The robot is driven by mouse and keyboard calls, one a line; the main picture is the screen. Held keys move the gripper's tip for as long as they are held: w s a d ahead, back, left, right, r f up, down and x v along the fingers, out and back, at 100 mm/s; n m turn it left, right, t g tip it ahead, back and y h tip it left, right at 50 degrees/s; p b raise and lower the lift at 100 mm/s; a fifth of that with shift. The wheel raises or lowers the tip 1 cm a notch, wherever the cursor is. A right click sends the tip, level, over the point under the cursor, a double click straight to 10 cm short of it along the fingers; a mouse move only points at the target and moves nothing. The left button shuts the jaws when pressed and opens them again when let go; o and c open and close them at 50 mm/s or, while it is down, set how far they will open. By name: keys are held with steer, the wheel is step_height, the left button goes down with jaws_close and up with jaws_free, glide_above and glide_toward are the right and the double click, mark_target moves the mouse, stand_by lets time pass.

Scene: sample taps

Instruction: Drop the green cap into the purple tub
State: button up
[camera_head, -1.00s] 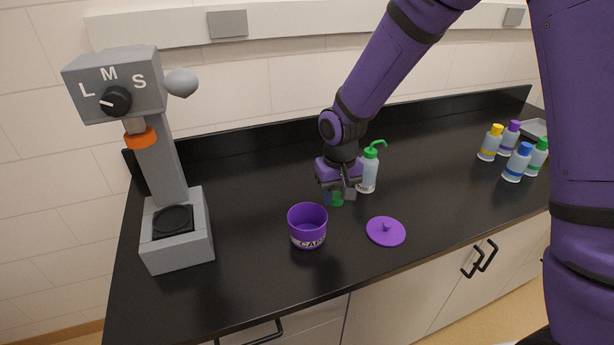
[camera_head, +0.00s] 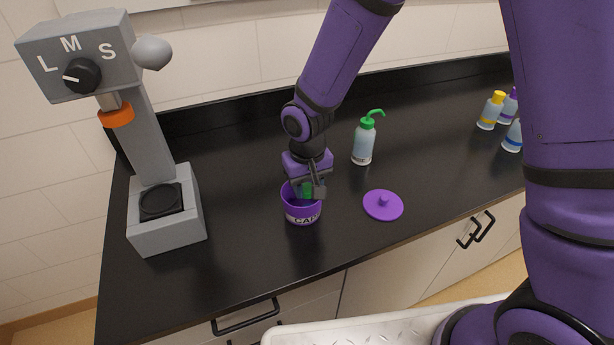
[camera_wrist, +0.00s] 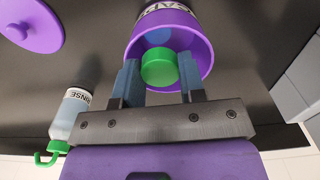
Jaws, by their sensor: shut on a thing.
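My gripper (camera_head: 308,190) is shut on the green cap (camera_head: 305,188), right over the mouth of the purple tub (camera_head: 303,213). In the wrist view the green cap (camera_wrist: 159,68) sits between the two fingers (camera_wrist: 160,85), with the open tub (camera_wrist: 203,48) behind it. The cap overlaps the tub's opening in both views. I cannot tell exactly how far down it is. The tub stands upright on the black counter, and its label is partly visible.
A purple lid (camera_head: 383,205) lies right of the tub. A rinse bottle (camera_head: 363,143) with a green spout stands behind. A grey mixer-like machine (camera_head: 165,215) is at left. Several capped bottles, one yellow-capped (camera_head: 490,112), stand at far right. The counter front is clear.

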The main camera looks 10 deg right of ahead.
mark_target(308, 188)
steer(key=shift+f, duration=0.25)
steer(key=o, duration=1)
steer(key=shift+c, duration=0.2)
step_height(308, 188, up, 11)
